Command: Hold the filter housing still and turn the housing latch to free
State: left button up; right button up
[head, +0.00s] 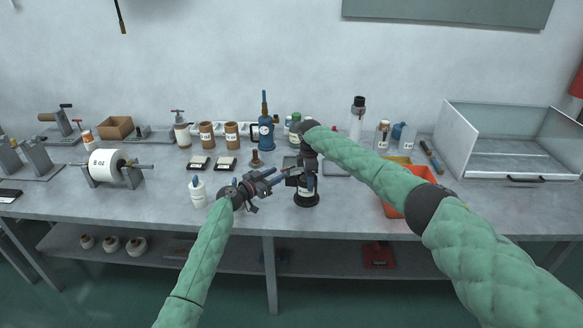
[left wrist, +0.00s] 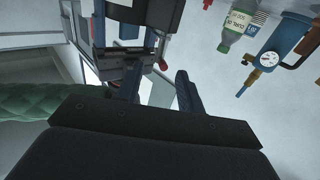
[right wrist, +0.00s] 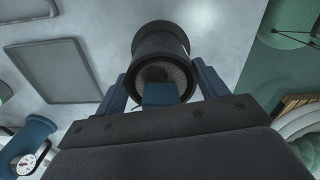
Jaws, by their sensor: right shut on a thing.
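The filter housing (head: 306,196) is a dark upright cylinder with a white label, standing near the table's front edge. In the right wrist view the housing (right wrist: 160,40) is a black cylinder with a pleated inside. My right gripper (head: 307,180) comes down from above, its blue fingers (right wrist: 162,88) on either side of the housing and shut on it. A blue block shows between these fingers; I cannot tell if it is the latch. My left gripper (head: 283,178) is left of the housing, pointing right, its fingers (left wrist: 158,88) apart. A small red-tipped part (left wrist: 163,65) shows beyond them.
A white bottle (head: 198,192) stands left of my left gripper. An orange bin (head: 392,208) is right of the housing, partly behind my right arm. A blue gauge device (head: 265,130) and several bottles stand behind. Bare table lies between the white bottle and the roll stand (head: 112,172).

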aim_at(287, 169)
pick_arm(q)
jog(key=x, duration=0.8)
jog(key=shift+w+d+f, duration=0.1)
jog(key=shift+w, duration=0.05)
